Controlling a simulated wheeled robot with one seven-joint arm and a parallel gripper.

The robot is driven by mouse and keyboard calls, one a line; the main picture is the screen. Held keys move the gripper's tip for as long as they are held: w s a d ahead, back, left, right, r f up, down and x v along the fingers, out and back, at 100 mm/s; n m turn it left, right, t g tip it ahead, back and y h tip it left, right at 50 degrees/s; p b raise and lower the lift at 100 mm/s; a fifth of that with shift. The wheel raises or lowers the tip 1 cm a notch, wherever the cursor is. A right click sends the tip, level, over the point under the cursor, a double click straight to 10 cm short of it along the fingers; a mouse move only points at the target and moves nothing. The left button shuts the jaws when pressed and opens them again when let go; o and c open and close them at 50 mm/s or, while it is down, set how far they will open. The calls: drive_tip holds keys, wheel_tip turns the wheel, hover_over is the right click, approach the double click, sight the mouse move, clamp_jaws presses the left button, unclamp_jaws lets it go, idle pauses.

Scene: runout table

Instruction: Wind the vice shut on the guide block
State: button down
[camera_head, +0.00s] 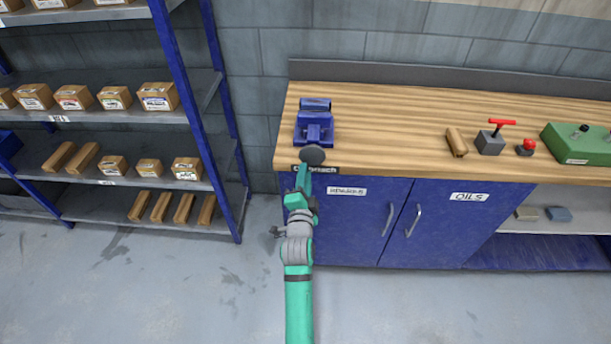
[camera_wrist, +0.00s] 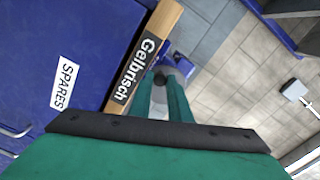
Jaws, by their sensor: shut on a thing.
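The blue vice (camera_head: 314,118) stands on the left end of the wooden bench top, near its front edge. A dark round handle (camera_head: 312,155) is at its front. My green gripper (camera_head: 305,172) reaches up to this handle from below and is shut on it. In the wrist view my two fingers (camera_wrist: 161,85) run toward the handle, with part of the blue vice (camera_wrist: 180,63) beyond. I cannot make out a block between the vice jaws. A small wooden block (camera_head: 456,142) lies apart on the bench; I cannot tell if it is the guide block.
The bench (camera_head: 390,125) has a blue cabinet below, with SPARES (camera_head: 347,191) and OILS doors. A grey block with a red T-handle (camera_head: 491,138), a red knob (camera_head: 526,147) and a green box (camera_head: 578,143) are at right. A shelf rack (camera_head: 195,110) stands left. The floor in front is clear.

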drive_tip(key=shift+a+r+m, duration=0.15)
drive_tip(key=shift+m, duration=0.45)
drive_tip(key=shift+a+r+m, duration=0.1)
drive_tip(key=shift+a+m, duration=0.05)
drive_tip(key=shift+m, duration=0.45)
drive_tip(key=shift+a+r+m, duration=0.15)
drive_tip(key=shift+r+m, duration=0.15)
drive_tip(key=shift+m, duration=0.9)
drive_tip(key=shift+r+m, duration=0.1)
drive_tip(key=shift+m, duration=0.4)
drive_tip(key=shift+a+r+m, duration=0.1)
drive_tip(key=shift+r+m, duration=0.15)
drive_tip(key=shift+m, duration=0.6)
drive_tip(key=shift+a+r+m, duration=0.1)
drive_tip(key=shift+r+m, duration=0.1)
drive_tip(key=shift+m, duration=0.65)
drive_tip(key=shift+r+m, duration=0.1)
drive_tip(key=shift+m, duration=0.4)
drive_tip(key=shift+d+r+m, duration=0.1)
drive_tip(key=shift+r+m, duration=0.25)
drive_tip(key=shift+m, duration=0.85)
